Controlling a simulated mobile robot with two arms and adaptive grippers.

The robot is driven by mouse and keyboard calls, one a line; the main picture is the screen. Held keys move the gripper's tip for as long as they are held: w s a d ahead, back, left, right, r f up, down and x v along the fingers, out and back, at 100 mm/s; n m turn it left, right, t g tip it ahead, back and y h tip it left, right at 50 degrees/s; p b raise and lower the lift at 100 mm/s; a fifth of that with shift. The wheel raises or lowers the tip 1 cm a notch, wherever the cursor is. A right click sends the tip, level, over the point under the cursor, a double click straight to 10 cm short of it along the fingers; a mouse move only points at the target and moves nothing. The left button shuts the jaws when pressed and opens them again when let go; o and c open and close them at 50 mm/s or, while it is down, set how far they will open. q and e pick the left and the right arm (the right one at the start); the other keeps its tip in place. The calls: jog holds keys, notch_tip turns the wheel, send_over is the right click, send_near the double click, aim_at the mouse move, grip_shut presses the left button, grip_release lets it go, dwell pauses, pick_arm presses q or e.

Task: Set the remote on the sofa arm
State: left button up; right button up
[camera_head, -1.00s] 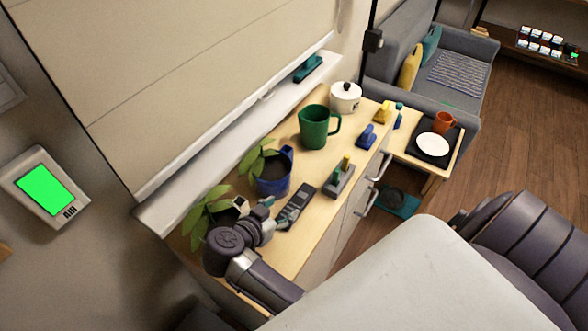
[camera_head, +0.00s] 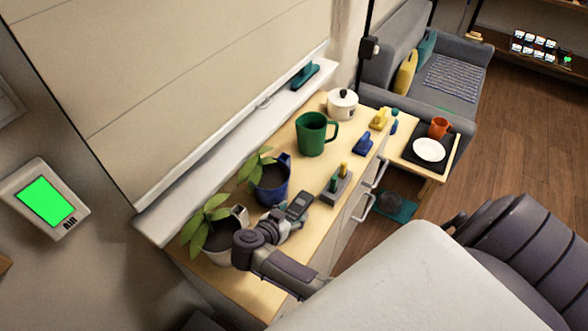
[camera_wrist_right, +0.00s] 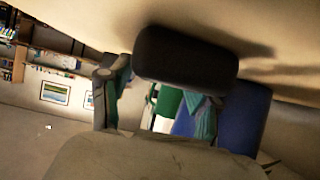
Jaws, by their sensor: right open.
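The dark remote (camera_head: 299,205) lies on the wooden cabinet top, beside the blue mug planter; my right gripper covers its near part. My right gripper (camera_head: 286,222) is low over the cabinet at the remote's near end. In the right wrist view its teal-padded fingers (camera_wrist_right: 160,98) are apart, and a dark rounded block, apparently the remote's end (camera_wrist_right: 185,55), is close in front of them. I cannot tell whether they touch it. The grey sofa (camera_head: 425,75) is at the back right, its near arm (camera_head: 400,103) behind the side table. My left gripper is not in view.
On the cabinet are a blue mug planter (camera_head: 271,186), a white potted plant (camera_head: 215,240), a green mug (camera_head: 311,135), a white lidded pot (camera_head: 342,104) and a grey block holder (camera_head: 336,189). A side table (camera_head: 408,159) holds a plate and orange mug.

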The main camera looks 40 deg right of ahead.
aim_at(295, 215)
jog(key=shift+c, duration=1.1)
jog(key=c, duration=0.9)
jog(key=shift+o, duration=0.2)
jog(key=shift+r, duration=0.5)
jog(key=r, duration=0.1)
jog(key=s+r, duration=0.1)
jog(key=r, duration=0.1)
jog(key=shift+d+r, duration=0.15)
jog(key=shift+r, duration=0.1)
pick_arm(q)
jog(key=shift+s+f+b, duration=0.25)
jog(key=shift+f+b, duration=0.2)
pick_arm(e)
jog(key=s+d+r, duration=0.4)
jog(key=s+r, duration=0.2)
jog(key=s, duration=0.4)
jog(key=shift+r, duration=0.3)
